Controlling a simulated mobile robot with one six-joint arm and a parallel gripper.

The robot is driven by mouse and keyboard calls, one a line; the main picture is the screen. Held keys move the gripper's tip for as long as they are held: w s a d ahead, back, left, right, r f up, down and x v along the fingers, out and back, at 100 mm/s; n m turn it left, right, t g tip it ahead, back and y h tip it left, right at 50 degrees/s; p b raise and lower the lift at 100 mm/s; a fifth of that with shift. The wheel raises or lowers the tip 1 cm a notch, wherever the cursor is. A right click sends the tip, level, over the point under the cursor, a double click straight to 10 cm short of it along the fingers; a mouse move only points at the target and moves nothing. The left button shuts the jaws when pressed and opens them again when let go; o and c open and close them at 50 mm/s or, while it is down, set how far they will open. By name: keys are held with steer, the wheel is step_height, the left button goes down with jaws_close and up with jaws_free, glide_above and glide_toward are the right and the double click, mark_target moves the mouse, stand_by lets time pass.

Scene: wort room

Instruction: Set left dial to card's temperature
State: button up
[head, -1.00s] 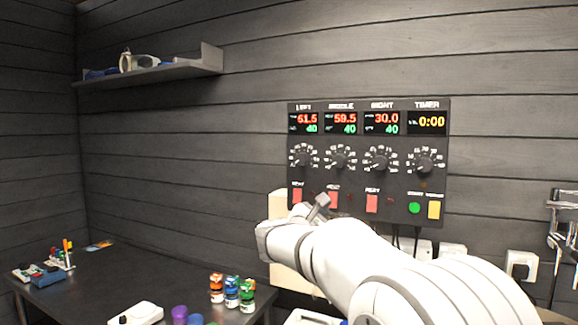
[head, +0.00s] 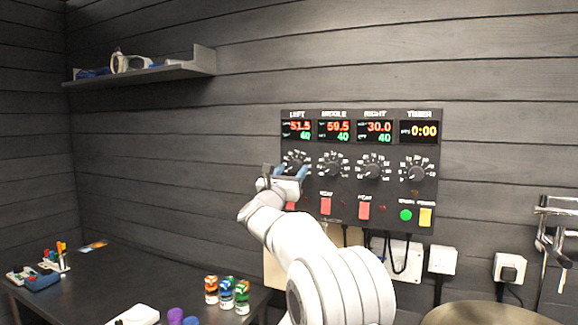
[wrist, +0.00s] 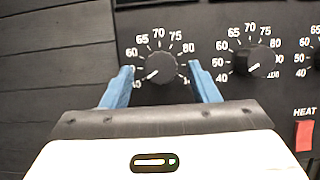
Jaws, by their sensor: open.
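The left dial is a round black knob (wrist: 160,68) at the left of the control panel (head: 312,208); in the wrist view its pointer is toward the lower left, near the low end of the scale. The LEFT display (head: 297,131) shows red digits that look like 51.5 above a green 40. My gripper (wrist: 160,76) is open, with one blue finger on each side of the dial; I cannot tell whether they touch it. In the head view my gripper (head: 288,172) partly covers this dial. I cannot make out a readable temperature card.
The middle dial (wrist: 254,61) is close to the right finger. Red switches, such as the middle one (head: 326,206), sit below the dials. A dark table (head: 80,285) holds several jars and a flat orange-and-blue piece (head: 93,246). A shelf (head: 150,73) is at the upper left.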

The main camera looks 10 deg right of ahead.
steer(key=shift+w+d+r, duration=0.2)
steer(key=shift+w+d, duration=0.05)
steer(key=shift+w, duration=0.1)
steer(key=shift+c, duration=0.4)
steer(key=c, duration=0.9)
